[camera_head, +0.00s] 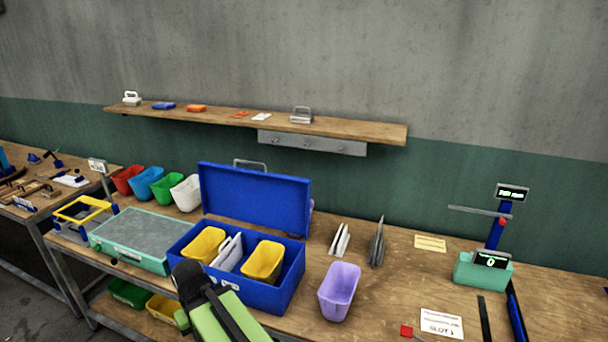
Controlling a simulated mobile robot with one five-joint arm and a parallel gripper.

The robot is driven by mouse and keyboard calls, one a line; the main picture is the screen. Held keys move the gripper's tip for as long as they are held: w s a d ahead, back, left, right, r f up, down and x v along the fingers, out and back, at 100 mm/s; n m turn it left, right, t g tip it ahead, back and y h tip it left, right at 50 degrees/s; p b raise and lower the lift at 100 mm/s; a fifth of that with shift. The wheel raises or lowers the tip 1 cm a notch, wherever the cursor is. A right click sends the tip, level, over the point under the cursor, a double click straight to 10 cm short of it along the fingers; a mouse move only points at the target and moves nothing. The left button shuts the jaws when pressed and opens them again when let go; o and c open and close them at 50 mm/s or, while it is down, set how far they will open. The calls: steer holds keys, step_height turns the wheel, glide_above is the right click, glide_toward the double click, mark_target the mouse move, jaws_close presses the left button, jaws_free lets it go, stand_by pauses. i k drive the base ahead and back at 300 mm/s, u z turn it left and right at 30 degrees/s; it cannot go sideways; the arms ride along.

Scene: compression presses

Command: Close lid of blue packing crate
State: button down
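The blue packing crate (270,298) stands on the wooden workbench, left of the bench's middle. Its blue lid (255,200) is open and stands upright at the back edge, with a grey handle on top. Inside are two yellow bins (204,245) (263,261) with white upright plates (229,253) between them. My green and black arm reaches in from the bottom edge. Its dark end, my gripper (187,272), is at the crate's front left corner in the picture. Whether it touches the crate and whether its fingers are open cannot be made out.
A teal case (130,240) stands close to the crate's left. A purple bin (339,290) is to its right. Red, blue, green and white bins (186,192) line the back left. A teal scale (482,271) stands at right. A wall shelf (350,128) hangs above.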

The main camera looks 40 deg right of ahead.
mark_target(272, 200)
steer(key=u, duration=0.05)
steer(key=i, duration=0.85)
